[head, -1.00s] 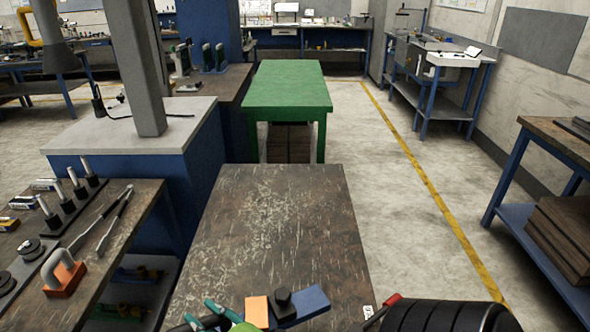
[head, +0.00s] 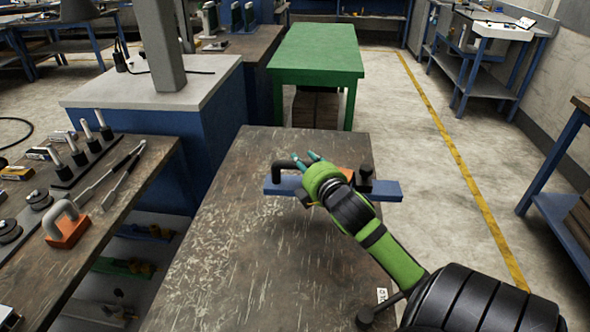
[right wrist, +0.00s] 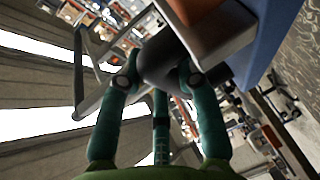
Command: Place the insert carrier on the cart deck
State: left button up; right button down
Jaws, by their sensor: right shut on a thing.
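The insert carrier, a blue bar (head: 386,190) with an orange block (head: 346,173), a black knob (head: 366,173) and a dark bent handle (head: 283,164), is over the far part of the worn brown deck (head: 230,240). My right gripper (head: 313,160) is shut on the carrier's dark handle and hides the carrier's middle. In the right wrist view the teal fingers (right wrist: 158,78) close around a dark rounded part, with the blue bar (right wrist: 272,40) beside it. The carrier looks raised, but the gap to the deck is unclear. My left gripper is out of view.
A bench (head: 105,215) at left holds an orange block with a grey handle (head: 66,226), tongs and upright pins. A grey-topped blue cabinet (head: 150,82) and a green table (head: 317,52) stand beyond the deck. The near deck is clear.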

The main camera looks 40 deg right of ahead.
jog(key=shift+w+d+r+h, duration=0.2)
jog(key=shift+d+r+h, duration=0.1)
jog(key=shift+d+r, duration=0.45)
jog(key=shift+w+d+f, duration=0.1)
jog(key=shift+w+f, duration=2.6)
jog(key=shift+w, duration=0.2)
jog(key=shift+w+f, duration=2.7)
jog(key=shift+w, duration=0.2)
jog(key=c, duration=0.9)
grip_release()
jog(key=shift+s+f, duration=0.15)
jog(key=shift+f, duration=0.2)
jog(key=shift+s+r, duration=0.1)
